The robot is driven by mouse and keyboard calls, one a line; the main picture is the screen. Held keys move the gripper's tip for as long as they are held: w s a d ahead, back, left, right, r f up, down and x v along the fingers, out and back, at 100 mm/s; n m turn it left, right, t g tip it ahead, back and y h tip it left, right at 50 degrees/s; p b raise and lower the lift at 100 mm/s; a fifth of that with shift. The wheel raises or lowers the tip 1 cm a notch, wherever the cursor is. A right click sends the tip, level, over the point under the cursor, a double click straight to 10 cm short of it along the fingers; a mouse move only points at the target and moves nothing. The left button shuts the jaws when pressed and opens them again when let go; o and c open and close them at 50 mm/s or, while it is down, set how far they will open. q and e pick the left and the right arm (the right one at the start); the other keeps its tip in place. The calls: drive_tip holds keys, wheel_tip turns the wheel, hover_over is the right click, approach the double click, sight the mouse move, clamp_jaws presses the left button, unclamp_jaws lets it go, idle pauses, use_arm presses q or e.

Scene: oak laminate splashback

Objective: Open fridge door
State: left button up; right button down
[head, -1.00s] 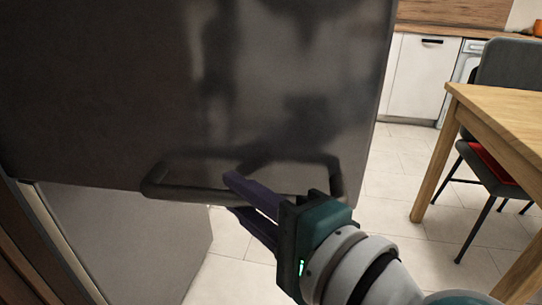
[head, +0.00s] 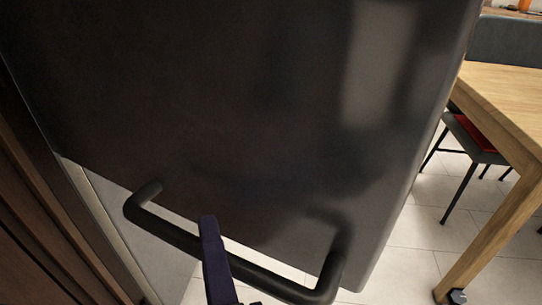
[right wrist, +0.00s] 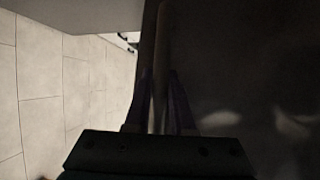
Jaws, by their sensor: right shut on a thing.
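The dark, glossy fridge door (head: 230,110) fills most of the head view. Its bottom edge slants across, with floor showing beneath, and it seems to stand out from the lighter lower front (head: 150,245). A dark bar handle (head: 170,232) runs along the door's bottom. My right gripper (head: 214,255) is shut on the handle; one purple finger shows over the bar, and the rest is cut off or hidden. In the right wrist view the bar (right wrist: 161,60) runs between the fingers (right wrist: 158,105). My left gripper is not in view.
A wooden table (head: 505,100) stands at the right, its leg reaching near the door side, with a dark chair (head: 470,140) with a red seat by it. A brown wooden panel (head: 40,220) borders the left. Tiled floor (head: 415,245) is clear between door and table.

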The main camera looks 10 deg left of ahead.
drive_tip(key=shift+s+a, duration=0.25)
drive_tip(key=shift+s, duration=0.25)
drive_tip(key=c, duration=0.8)
unclamp_jaws()
drive_tip(key=shift+o, duration=0.2)
drive_tip(key=p+v, duration=0.1)
drive_tip(key=v, duration=0.9)
drive_tip(key=shift+a, duration=0.1)
